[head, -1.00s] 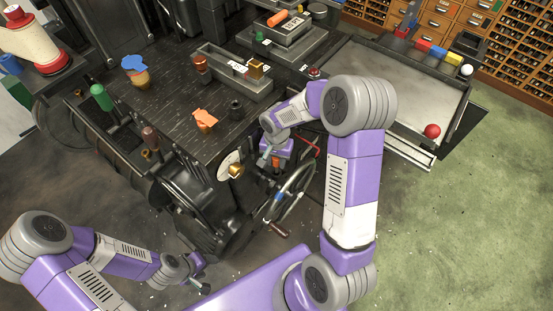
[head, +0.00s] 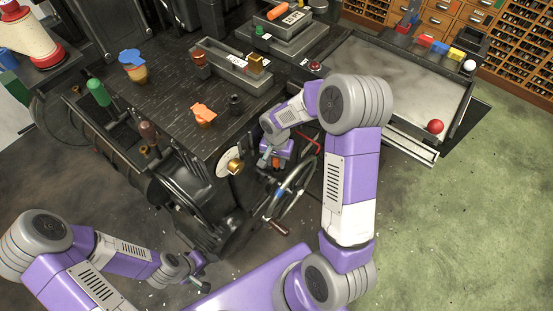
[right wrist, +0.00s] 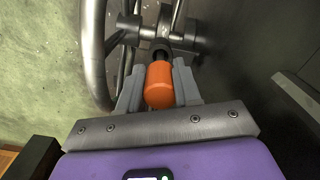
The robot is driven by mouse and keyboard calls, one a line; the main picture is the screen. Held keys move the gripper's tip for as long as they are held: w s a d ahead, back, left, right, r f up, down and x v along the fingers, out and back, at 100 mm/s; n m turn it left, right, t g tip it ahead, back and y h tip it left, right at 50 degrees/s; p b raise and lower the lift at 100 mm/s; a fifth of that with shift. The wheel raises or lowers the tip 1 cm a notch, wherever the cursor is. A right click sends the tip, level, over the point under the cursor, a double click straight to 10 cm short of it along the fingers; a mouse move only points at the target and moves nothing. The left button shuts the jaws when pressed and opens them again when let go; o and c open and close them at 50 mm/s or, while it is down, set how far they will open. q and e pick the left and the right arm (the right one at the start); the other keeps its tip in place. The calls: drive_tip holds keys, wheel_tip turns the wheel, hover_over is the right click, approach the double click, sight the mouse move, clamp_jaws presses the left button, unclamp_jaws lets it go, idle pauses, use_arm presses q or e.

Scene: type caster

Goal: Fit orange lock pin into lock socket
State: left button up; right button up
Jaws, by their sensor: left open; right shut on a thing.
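The orange lock pin (right wrist: 159,86) is between the fingers of my right gripper (right wrist: 160,92), which is shut on it. In the right wrist view its far, dark end reaches a dark round collar (right wrist: 161,48) by the wheel's hub; I cannot tell whether it is inside the collar or just in front, or whether the collar is the lock socket. In the head view my right gripper (head: 271,162) is beside the machine's front, above the handwheel; my wrist partly hides the pin. My left gripper (head: 199,282) is open and empty at the lower left, away from the machine.
A spoked handwheel (head: 293,195) stands close below my right gripper. The dark machine table (head: 170,100) bears an orange-topped piece (head: 204,114) and a blue-topped jar (head: 133,64). A grey tray (head: 400,90) with a red ball (head: 435,126) is at the right. Green floor is free at lower right.

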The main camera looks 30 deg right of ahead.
drive_tip(key=shift+f, duration=1.15)
drive_tip(key=o, duration=1.1)
drive_tip(key=shift+o, duration=0.2)
wheel_tip(320, 180, up, 8)
drive_tip(key=p, duration=0.3)
drive_tip(key=shift+f, duration=0.25)
